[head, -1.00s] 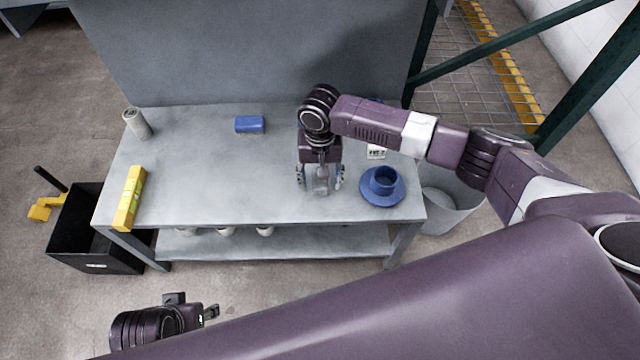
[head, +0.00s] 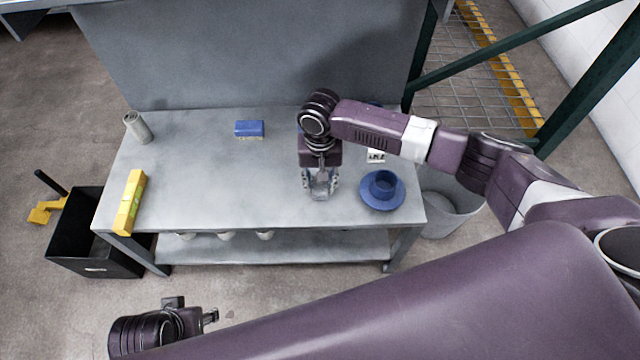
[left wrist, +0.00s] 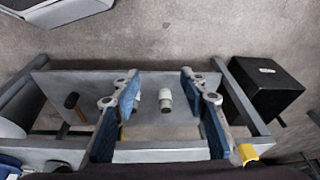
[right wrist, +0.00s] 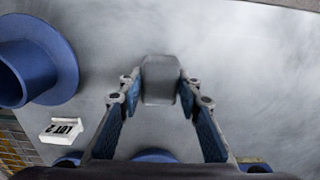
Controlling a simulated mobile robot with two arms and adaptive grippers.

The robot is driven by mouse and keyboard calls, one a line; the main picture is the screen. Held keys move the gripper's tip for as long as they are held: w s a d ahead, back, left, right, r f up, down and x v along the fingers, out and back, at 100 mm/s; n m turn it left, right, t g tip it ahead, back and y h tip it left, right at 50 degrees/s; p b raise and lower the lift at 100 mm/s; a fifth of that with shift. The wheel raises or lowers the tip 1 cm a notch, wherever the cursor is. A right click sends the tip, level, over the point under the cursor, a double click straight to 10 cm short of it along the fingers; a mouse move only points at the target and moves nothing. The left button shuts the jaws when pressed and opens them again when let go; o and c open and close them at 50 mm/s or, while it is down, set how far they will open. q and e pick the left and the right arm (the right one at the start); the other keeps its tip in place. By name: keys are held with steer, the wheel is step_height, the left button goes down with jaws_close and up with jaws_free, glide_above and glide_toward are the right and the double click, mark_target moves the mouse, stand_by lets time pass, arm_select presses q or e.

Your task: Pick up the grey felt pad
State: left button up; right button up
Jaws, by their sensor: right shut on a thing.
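The grey felt pad (right wrist: 161,80) is a small, dark grey block between the fingertips of my right gripper in the right wrist view. Both fingers touch its sides. My right gripper (head: 320,190) is shut on it, low over the front right part of the grey workbench (head: 220,190). In the head view the pad is hard to tell from the fingers. I cannot tell whether it touches the bench top. My left gripper (head: 212,316) is in front of the bench, low in the head view. Its fingers (left wrist: 159,78) are apart and empty in the left wrist view.
A blue cup on a saucer (head: 382,203) stands just right of my right gripper, with a "LOT 2" card (right wrist: 62,130) near it. A blue block (head: 249,129), a yellow level (head: 129,202) and a grey can (head: 137,127) are also on the bench. Its middle is clear.

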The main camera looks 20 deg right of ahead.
step_height(320, 180, up, 10)
steer(key=p, duration=0.3)
steer(key=shift+f, duration=0.1)
arm_select(q)
steer(key=s+f+p, duration=0.1)
steer(key=s+f, duration=0.1)
steer(key=f, duration=0.6)
steer(key=s+f+g+p, duration=0.1)
steer(key=s+f, duration=0.1)
steer(key=f, duration=0.7)
steer(key=shift+s+a+f, duration=0.15)
steer(key=shift+s+a, duration=0.05)
steer(key=shift+s, duration=0.2)
arm_select(e)
step_height(320, 180, up, 10)
